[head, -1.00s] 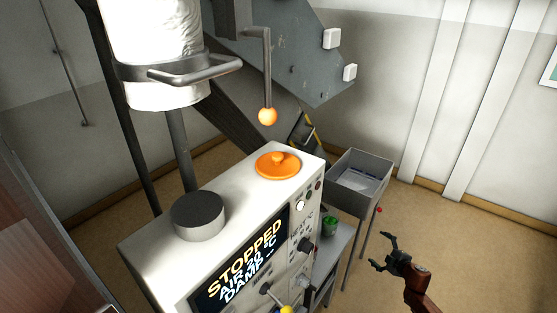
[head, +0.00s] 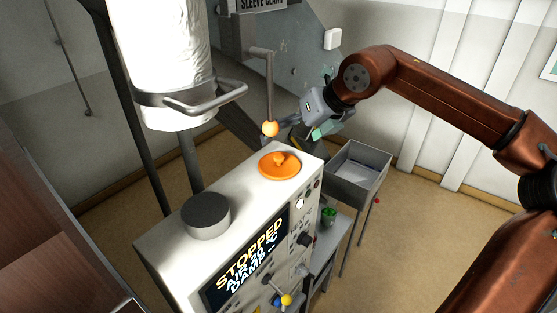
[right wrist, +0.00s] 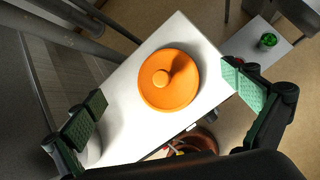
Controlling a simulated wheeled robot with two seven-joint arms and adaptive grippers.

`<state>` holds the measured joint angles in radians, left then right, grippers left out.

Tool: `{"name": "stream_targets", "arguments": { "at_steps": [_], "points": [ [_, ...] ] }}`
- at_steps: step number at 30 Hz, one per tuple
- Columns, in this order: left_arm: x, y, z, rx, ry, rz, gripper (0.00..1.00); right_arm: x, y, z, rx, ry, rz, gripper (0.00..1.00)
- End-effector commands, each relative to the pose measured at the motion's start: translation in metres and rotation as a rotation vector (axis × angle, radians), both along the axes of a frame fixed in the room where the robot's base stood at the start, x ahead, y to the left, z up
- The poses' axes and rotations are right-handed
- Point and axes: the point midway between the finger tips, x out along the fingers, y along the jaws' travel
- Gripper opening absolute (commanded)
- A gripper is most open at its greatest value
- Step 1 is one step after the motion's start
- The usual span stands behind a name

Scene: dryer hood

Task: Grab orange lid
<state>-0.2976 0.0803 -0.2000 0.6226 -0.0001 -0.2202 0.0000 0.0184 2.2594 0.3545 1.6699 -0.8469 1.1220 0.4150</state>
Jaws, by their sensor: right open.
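The orange lid (head: 279,165) is a round disc with a small knob, lying flat on top of the white machine cabinet. In the right wrist view the orange lid (right wrist: 168,79) shows near the middle, between the two spread fingers and apart from them. My left gripper is not in view.
A dark grey cylinder (head: 206,215) stands on the same cabinet top (head: 240,185). A grey bin (head: 357,178) and a green cup (head: 328,216) are to the right.

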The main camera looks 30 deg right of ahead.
Motion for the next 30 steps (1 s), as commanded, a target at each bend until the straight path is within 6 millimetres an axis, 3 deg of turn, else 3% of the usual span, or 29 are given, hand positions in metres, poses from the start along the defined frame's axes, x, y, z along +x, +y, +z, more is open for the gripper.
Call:
{"name": "stream_targets", "arguments": {
  "at_steps": [3,8,25,30],
  "points": [
    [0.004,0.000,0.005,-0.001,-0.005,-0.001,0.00,-0.019,0.020,0.002,-0.152,0.039,0.023,1.00],
    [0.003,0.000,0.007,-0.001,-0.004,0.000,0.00,-0.028,0.028,-0.002,-0.231,0.063,0.028,1.00],
    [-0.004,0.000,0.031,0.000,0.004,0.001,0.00,0.006,0.022,-0.057,-0.236,0.065,0.030,1.00],
    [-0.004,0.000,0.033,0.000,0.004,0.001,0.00,0.011,0.022,-0.065,-0.235,0.061,0.029,1.00]
  ]
}}
